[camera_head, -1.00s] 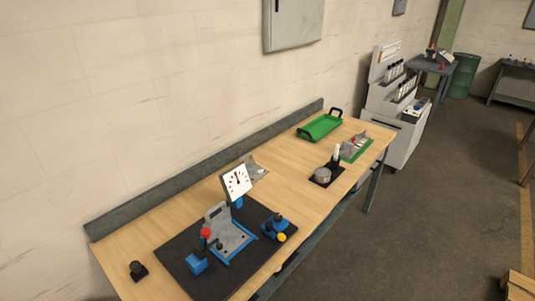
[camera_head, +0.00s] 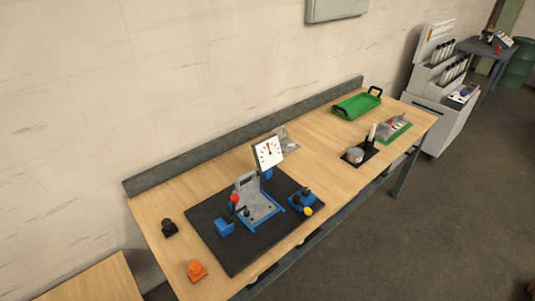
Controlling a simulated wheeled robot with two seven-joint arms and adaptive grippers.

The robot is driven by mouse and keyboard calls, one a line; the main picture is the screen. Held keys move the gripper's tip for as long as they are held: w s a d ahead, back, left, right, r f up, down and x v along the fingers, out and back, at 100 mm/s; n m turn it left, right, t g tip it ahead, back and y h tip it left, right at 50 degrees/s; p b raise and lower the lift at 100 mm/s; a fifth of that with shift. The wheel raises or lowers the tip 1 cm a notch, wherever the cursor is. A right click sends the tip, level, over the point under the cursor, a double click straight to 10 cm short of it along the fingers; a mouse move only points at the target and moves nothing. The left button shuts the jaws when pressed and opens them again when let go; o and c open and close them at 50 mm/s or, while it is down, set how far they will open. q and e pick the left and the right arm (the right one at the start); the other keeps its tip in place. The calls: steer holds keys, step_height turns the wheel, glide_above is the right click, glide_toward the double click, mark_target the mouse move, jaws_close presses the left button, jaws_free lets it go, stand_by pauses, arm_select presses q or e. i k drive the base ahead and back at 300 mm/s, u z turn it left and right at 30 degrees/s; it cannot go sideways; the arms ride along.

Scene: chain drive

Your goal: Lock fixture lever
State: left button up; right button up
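The fixture (camera_head: 258,208) stands on a black mat (camera_head: 242,251) on the workbench. It has a grey upright plate with an opening and a grey base with blue edges. A lever with a red knob (camera_head: 235,198) rises at its left, by a blue block (camera_head: 225,227). A second blue unit with a yellow knob (camera_head: 308,211) sits at its right. I cannot tell from this distance whether the lever is locked. A white dial gauge (camera_head: 268,152) stands behind the fixture. Neither of my grippers is in view.
An orange object (camera_head: 196,271) and a small black object (camera_head: 169,228) sit at the bench's left end. A green tray (camera_head: 357,105), a cup on a black pad (camera_head: 355,155) and a green-based part (camera_head: 393,129) lie toward the right. Bare wood (camera_head: 315,155) lies between.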

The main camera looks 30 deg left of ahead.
mark_target(308, 211)
steer(key=z, duration=2.1)
steer(key=i, duration=1.75)
steer(key=u, duration=2.7)
